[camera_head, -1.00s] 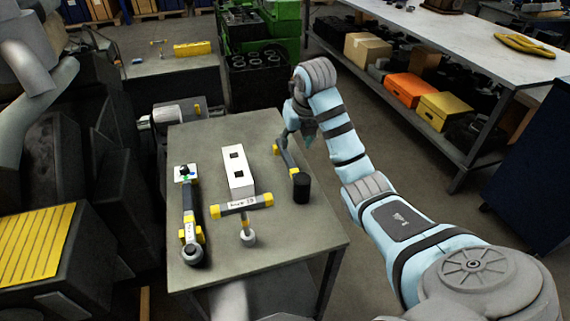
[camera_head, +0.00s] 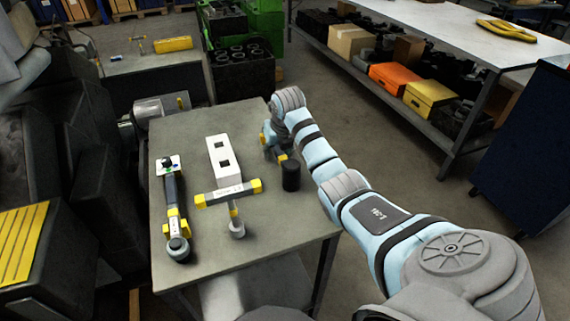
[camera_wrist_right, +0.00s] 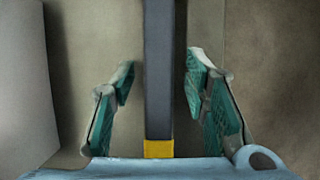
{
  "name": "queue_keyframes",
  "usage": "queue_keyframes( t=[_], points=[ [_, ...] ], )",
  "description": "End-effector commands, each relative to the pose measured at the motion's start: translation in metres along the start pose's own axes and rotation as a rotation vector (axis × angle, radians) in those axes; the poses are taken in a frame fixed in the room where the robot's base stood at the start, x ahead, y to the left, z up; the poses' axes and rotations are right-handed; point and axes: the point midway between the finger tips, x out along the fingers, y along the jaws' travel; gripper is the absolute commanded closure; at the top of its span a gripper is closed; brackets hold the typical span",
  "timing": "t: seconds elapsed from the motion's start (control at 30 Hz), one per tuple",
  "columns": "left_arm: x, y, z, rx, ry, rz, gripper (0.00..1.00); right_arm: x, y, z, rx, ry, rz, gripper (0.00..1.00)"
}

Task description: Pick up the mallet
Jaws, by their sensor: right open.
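The mallet has a black cylindrical head (camera_head: 291,177) standing on the grey table's right side. Its dark handle with yellow bands runs away from the head and is partly hidden by my right gripper (camera_head: 273,145). In the right wrist view the dark handle (camera_wrist_right: 160,75), with a yellow band at the bottom, lies between the two green-padded fingers of my right gripper (camera_wrist_right: 160,72). The fingers are open, with a gap on each side of the handle. My left gripper is not in view.
On the table (camera_head: 270,220) are a white block with square holes (camera_head: 222,170), a T-shaped tool with yellow ends (camera_head: 229,193) and a long dark tool (camera_head: 174,205). A workbench (camera_head: 440,35) stands at the back right. The table's front right is clear.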

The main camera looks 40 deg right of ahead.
Motion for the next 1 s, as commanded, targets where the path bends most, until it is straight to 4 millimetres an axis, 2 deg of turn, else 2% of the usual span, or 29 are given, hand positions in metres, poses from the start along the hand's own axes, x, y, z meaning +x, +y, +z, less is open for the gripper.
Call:
queue_keyframes(
  t=[0.07,0.1,0.3,0.37,0.83,1.0],
  points=[
    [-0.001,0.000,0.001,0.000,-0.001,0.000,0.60,-0.001,0.000,0.000,0.000,0.000,0.000,0.58],
    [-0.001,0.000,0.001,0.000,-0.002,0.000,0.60,-0.001,0.000,0.000,-0.001,0.000,0.001,0.62],
    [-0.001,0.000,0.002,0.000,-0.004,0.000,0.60,-0.001,0.001,0.000,-0.001,0.000,0.001,0.94],
    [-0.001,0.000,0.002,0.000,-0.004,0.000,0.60,-0.001,0.001,0.000,-0.001,0.000,0.001,1.00],
    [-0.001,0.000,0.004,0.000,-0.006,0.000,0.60,-0.002,0.000,0.001,-0.001,-0.001,0.001,1.00],
    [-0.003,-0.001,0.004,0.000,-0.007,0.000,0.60,-0.012,0.001,0.006,-0.001,-0.003,0.001,1.00]
  ],
)
